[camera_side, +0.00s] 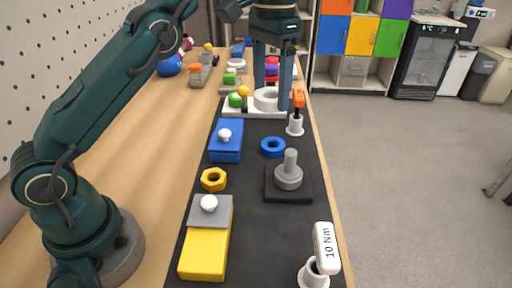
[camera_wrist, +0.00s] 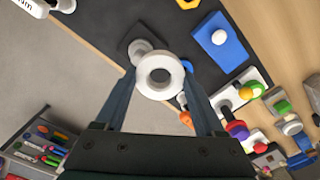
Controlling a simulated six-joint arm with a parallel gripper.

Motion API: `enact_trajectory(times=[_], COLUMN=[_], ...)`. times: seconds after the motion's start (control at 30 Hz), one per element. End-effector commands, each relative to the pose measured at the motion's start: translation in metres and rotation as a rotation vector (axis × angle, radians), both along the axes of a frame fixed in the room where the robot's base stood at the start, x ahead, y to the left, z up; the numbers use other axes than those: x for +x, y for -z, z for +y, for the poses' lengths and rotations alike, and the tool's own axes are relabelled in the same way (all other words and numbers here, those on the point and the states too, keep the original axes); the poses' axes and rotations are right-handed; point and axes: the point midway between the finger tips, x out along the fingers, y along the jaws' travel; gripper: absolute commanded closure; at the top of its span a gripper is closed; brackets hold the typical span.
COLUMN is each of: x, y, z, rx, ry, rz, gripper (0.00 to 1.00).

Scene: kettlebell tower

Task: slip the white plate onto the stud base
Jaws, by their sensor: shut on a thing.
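The white plate (camera_side: 265,105) is a thick round ring with a hole, held flat between the two fingers of my gripper (camera_side: 271,92). The wrist view shows the white plate (camera_wrist: 160,95) gripped on opposite sides by my gripper (camera_wrist: 162,78). The stud base (camera_side: 273,189) is a dark square with an upright grey stud on a round grey collar. It lies nearer the side camera than the plate. In the wrist view the stud base (camera_wrist: 128,36) shows just beyond the plate, which hides part of it. The plate is apart from the stud.
A blue ring (camera_side: 272,147) lies behind the stud base. A yellow nut (camera_side: 213,180), a blue block (camera_side: 226,150) and a yellow block (camera_side: 205,255) lie left. An orange-topped tool (camera_side: 298,102) and a 10 Nm tool (camera_side: 324,245) stand along the mat's right edge.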

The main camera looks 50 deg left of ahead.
Motion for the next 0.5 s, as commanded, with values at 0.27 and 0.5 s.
enact_trajectory(times=[0.27,0.5], x=[0.004,0.011], y=[0.010,0.028], z=[-0.014,-0.032], rx=[-0.001,0.000], ry=[0.035,0.081], rz=[0.000,-0.001], gripper=[1.00,1.00])
